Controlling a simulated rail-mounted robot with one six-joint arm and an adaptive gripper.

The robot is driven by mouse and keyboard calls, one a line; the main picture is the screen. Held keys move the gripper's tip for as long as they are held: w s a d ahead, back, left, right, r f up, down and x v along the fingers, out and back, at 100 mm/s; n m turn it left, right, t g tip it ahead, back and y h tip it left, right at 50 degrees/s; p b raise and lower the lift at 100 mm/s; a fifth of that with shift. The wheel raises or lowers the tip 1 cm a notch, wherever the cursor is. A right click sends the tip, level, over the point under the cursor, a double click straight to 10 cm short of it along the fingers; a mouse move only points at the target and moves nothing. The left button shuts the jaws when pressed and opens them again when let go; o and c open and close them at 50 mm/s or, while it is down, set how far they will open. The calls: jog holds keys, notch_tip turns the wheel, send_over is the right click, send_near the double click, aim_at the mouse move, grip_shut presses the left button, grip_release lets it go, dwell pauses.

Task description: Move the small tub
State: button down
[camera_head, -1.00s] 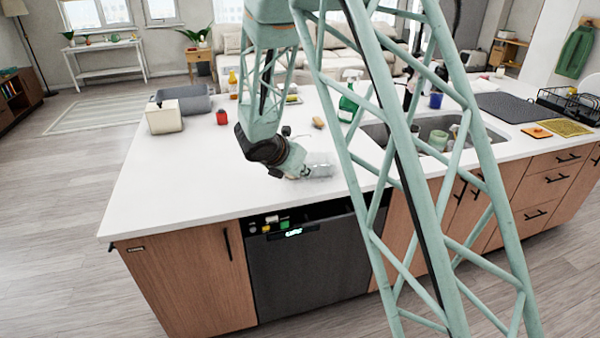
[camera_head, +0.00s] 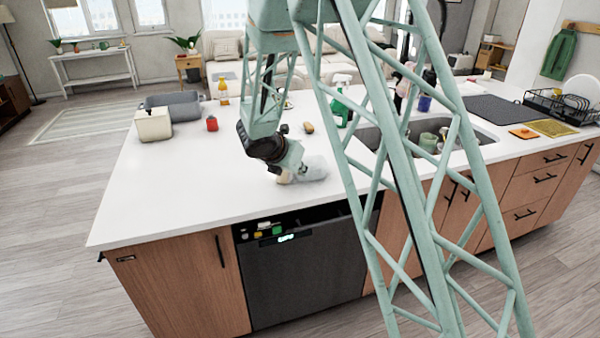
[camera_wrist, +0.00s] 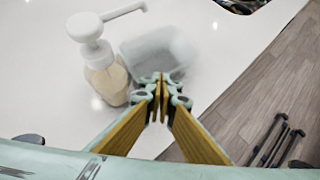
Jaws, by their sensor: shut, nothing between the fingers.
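A small translucent whitish tub (camera_wrist: 160,50) stands on the white counter in the wrist view, blurred. In the head view the pale, see-through shape beside my gripper appears to be the same tub (camera_head: 313,168). My gripper (camera_wrist: 160,88) is shut and empty, with its yellow-padded fingers meeting at the tub's near edge in the picture. I cannot tell whether they touch it. In the head view my gripper (camera_head: 294,162) is low over the counter, and its fingertips are hard to make out.
A pump soap bottle (camera_wrist: 106,78) stands close left of the tub. A green spray bottle (camera_head: 340,100) is near the sink. The counter's left front is clear.

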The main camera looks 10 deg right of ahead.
jog(key=shift+w+d, duration=0.3)
jog(key=shift+s+a, duration=0.1)
jog(key=shift+s+a+b, duration=0.45)
jog(key=shift+s+a, duration=0.1)
jog(key=shift+s, duration=0.05)
jog(key=shift+s+a+f+b, duration=0.15)
jog(key=shift+s+a+b, duration=0.25)
jog(key=shift+s+a, duration=0.35)
jog(key=p+v, duration=0.2)
jog(key=v, duration=0.8)
jog(key=shift+s+d, duration=0.1)
